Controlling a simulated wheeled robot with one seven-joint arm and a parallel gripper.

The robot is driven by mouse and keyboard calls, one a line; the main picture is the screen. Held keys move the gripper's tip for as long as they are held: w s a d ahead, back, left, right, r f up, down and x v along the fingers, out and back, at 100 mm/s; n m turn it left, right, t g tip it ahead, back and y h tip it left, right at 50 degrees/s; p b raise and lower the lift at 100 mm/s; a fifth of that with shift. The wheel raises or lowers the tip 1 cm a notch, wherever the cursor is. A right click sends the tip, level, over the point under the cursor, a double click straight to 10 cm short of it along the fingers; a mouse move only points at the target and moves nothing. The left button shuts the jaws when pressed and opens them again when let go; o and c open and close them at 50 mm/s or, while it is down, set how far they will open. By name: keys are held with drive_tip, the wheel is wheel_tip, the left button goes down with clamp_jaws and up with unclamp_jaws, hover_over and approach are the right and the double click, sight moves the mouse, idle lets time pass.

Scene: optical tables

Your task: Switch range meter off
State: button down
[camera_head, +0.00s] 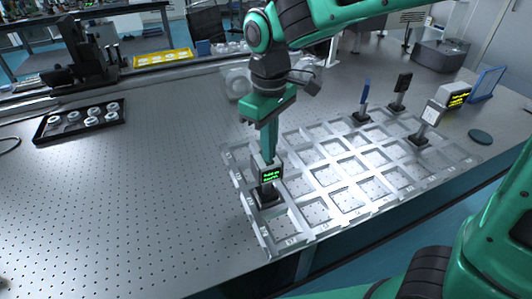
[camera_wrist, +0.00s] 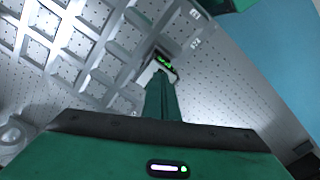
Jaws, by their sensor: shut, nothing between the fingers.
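A small meter (camera_head: 270,176) with a dark screen and lit green text stands upright on a black base in the front left part of the metal grid tray. The text is too small to read with certainty. My gripper (camera_head: 270,157) points down with its fingers shut and empty, right at the top of this meter. Whether they touch it cannot be told. In the wrist view the meter (camera_wrist: 164,62) shows just beyond the closed fingertips (camera_wrist: 160,78), which partly hide it. A second, pale device (camera_head: 434,108) with a lit yellow screen stands at the tray's right end.
The grid tray (camera_head: 318,229) has mostly empty compartments. A blue-topped post (camera_head: 364,98) and a black post (camera_head: 399,92) stand at its back. A black tray of round parts (camera_head: 50,134) lies left. The perforated table (camera_head: 150,190) is clear between.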

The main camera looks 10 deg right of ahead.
wheel_tip(320, 180, up, 7)
idle(0.8)
idle(0.4)
drive_tip(key=s+d+f+m, duration=0.2)
drive_tip(key=d+m, duration=0.2)
drive_tip(key=d, duration=0.6)
drive_tip(key=s+d+f+m, duration=0.1)
drive_tip(key=s+d+m, duration=0.15)
drive_tip(key=d, duration=0.85)
drive_tip(key=s+d+f+m, duration=0.3)
drive_tip(key=s+d+m, duration=0.1)
drive_tip(key=s+d, duration=0.2)
drive_tip(key=s+d+f+m, duration=0.3)
drive_tip(key=s+d+m, duration=0.2)
drive_tip(key=s+d, duration=0.2)
drive_tip(key=shift+s+f, duration=0.15)
drive_tip(key=shift+s, duration=0.25)
